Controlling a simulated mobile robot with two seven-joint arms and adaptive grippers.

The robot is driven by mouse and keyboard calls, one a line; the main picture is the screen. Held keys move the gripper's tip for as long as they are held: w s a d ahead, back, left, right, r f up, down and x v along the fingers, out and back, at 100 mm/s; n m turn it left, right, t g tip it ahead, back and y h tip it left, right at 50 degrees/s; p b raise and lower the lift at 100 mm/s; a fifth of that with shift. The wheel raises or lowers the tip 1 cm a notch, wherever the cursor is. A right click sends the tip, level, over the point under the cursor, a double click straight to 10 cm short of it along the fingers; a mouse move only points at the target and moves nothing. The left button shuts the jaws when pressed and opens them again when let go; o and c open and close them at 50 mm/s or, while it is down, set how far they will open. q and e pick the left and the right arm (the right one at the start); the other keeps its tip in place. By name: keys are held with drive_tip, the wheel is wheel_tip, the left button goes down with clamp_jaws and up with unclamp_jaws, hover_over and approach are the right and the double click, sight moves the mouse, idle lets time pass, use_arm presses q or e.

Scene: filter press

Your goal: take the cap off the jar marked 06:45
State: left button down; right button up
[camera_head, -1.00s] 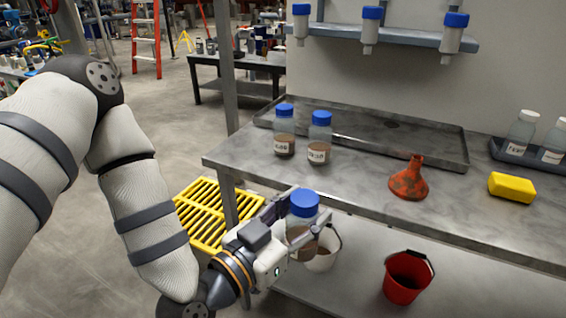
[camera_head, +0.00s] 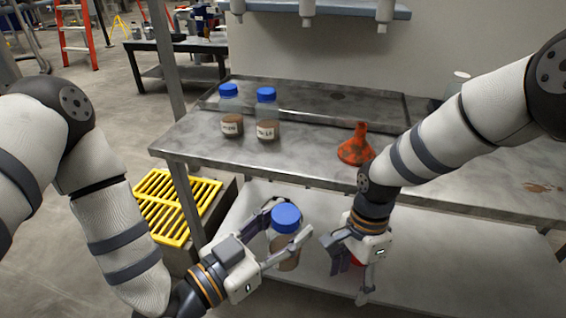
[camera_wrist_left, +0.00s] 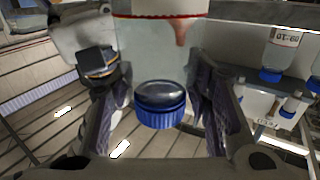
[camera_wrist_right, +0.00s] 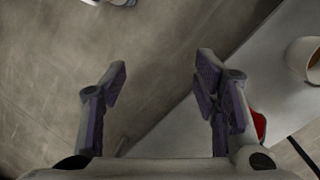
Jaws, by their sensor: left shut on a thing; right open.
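My left gripper (camera_head: 291,232) is shut on a jar (camera_head: 286,256) of brown sediment and holds it upright in front of the bench. The jar's blue cap (camera_head: 286,217) is on it; it also shows in the left wrist view (camera_wrist_left: 160,104), where the jar appears upside down. No label on the held jar can be read. My right gripper (camera_head: 344,270) is open and empty, just right of the jar and apart from it. Two more blue-capped jars, a left one (camera_head: 231,122) and a right one (camera_head: 267,128), stand on the bench with labels too small to read surely.
The metal bench (camera_head: 300,160) lies behind my grippers, with a red funnel (camera_head: 356,147) on it. A yellow grate (camera_head: 172,205) is at the left below the bench. A white bucket (camera_wrist_right: 305,60) and part of a red bucket (camera_wrist_right: 258,124) show in the right wrist view.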

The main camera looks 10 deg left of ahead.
drive_tip(key=w+a+r+m+t, duration=0.1)
drive_tip(key=w+a+r+m, duration=0.25)
drive_tip(key=r, duration=0.35)
drive_tip(key=w+a+r+m, duration=0.2)
drive_tip(key=a+r, duration=0.2)
drive_tip(key=r, duration=0.4)
wheel_tip(320, 180, up, 10)
drive_tip(key=m+t, duration=0.1)
drive_tip(key=m, duration=0.5)
hover_over(283, 212)
drive_tip(key=shift+w+d+r+h, duration=0.15)
drive_tip(key=shift+r+h, duration=0.05)
drive_tip(key=shift+h, duration=0.1)
drive_tip(key=shift+s+r+t, duration=0.1)
drive_tip(key=shift+s+t, duration=0.15)
drive_tip(key=shift+t, duration=0.05)
drive_tip(key=shift+m, duration=0.25)
wheel_tip(283, 212, down, 8)
drive_tip(key=shift+w+r, duration=0.1)
